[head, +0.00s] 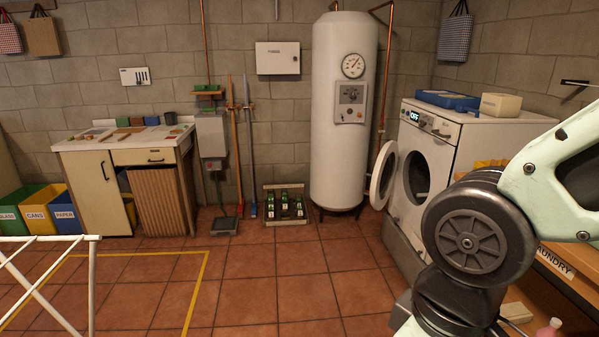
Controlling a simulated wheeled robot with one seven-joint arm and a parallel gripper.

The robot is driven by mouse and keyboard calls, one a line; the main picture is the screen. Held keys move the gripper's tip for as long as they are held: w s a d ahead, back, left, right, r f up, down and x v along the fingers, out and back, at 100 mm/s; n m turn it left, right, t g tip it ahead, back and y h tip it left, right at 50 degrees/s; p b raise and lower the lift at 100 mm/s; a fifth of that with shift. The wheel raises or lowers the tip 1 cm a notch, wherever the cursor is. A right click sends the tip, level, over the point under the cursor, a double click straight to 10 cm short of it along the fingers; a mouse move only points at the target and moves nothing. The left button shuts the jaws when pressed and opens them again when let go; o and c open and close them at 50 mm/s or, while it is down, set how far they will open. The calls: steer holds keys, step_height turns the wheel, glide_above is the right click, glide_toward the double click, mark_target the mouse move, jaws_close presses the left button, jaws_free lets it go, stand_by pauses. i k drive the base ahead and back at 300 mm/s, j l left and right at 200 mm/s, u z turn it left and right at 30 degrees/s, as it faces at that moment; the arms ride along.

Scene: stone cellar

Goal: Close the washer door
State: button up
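The washer (437,153) is white and stands at the right against the wall, on a grey plinth. Its display reads "OFF". Its round door (383,175) has a white ring and hangs open to the left, swung well out from the dark drum opening (417,178). Part of my pale green and dark arm covers the right front of the view and hides the washer's lower right side. My gripper is not in view, so its place relative to the door does not show.
A white boiler (343,110) stands just left of the open door. A bottle crate (286,205) sits on the floor by the wall. A white drying rack (50,285) is at front left. A wooden laundry unit (560,275) is at right. The tiled floor in the middle is clear.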

mark_target(383, 176)
steer(key=i+j+z, duration=0.1)
steer(key=i+z, duration=0.15)
steer(key=i, duration=0.25)
steer(key=i+j+z, duration=0.25)
steer(key=i, duration=0.25)
steer(key=i+j+z, duration=0.25)
steer(key=i, duration=0.2)
steer(key=i+j+z, duration=0.2)
steer(key=i, duration=0.25)
steer(key=i+j+z, duration=0.1)
steer(key=j, duration=0.35)
steer(key=i+j+z, duration=0.1)
steer(key=j, duration=0.35)
steer(key=i+j+z, duration=0.1)
steer(key=j, duration=0.4)
steer(key=i+j+z, duration=0.1)
steer(key=j, duration=0.35)
steer(key=i+j, duration=0.15)
steer(key=j, duration=0.35)
steer(key=i+j+u, duration=0.1)
steer(key=j, duration=0.25)
steer(key=i+j, duration=0.15)
steer(key=j, duration=0.15)
steer(key=j+u, duration=0.05)
